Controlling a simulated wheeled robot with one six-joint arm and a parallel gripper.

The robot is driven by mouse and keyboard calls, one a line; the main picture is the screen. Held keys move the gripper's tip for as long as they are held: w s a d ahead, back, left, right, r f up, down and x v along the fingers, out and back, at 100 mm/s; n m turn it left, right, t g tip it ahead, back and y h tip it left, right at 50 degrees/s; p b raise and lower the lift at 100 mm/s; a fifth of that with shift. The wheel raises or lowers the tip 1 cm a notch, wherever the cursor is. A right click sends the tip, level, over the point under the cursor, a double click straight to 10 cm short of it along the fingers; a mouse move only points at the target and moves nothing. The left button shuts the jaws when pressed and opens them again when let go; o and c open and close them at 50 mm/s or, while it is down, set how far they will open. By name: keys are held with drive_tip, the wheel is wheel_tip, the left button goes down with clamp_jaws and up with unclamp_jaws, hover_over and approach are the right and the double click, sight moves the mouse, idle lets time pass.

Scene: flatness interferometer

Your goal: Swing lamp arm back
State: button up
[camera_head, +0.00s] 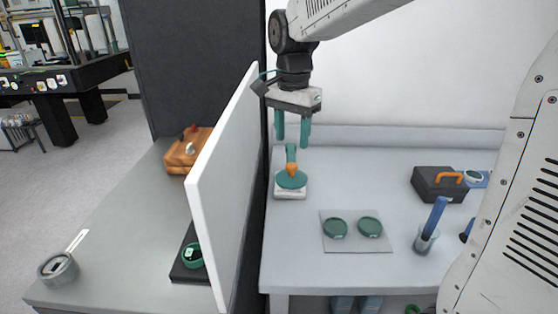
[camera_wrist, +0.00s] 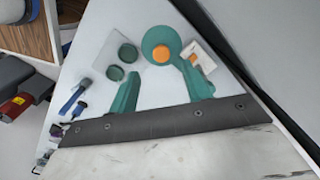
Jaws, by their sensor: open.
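What looks like the lamp is a small unit with a green round head (camera_head: 291,181), an orange knob (camera_head: 292,169) and a white base (camera_head: 290,194), on the right-hand table. A short green arm (camera_head: 290,153) rises behind the knob. In the wrist view the green head (camera_wrist: 153,36), orange knob (camera_wrist: 162,54) and white base (camera_wrist: 203,62) show beyond the fingers. My gripper (camera_head: 293,145) points down with its two green fingers apart and nothing between them. It appears above and behind the lamp unit; the exact gap is unclear. It also shows in the wrist view (camera_wrist: 157,60).
A white upright panel (camera_head: 222,190) stands left of the lamp. Two green discs lie on a grey mat (camera_head: 357,245). A cup with a blue tool (camera_head: 427,238) and a dark case with an orange handle (camera_head: 437,185) stand to the right. The front left of the table is clear.

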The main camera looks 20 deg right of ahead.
sight(290, 164)
drive_tip(key=shift+w+r+m, duration=0.15)
drive_tip(key=shift+r+m, duration=0.15)
drive_tip(key=shift+m, duration=0.2)
drive_tip(key=shift+d+f+m, duration=0.2)
drive_tip(key=shift+f+m, duration=0.05)
drive_tip(key=shift+m, duration=0.15)
wheel_tip(290, 164, down, 7)
drive_tip(key=shift+w+f, duration=0.1)
drive_tip(key=shift+f, duration=0.1)
clamp_jaws()
drive_tip(key=shift+a, duration=0.35)
drive_tip(key=shift+d+r, duration=0.1)
drive_tip(key=shift+d, duration=0.1)
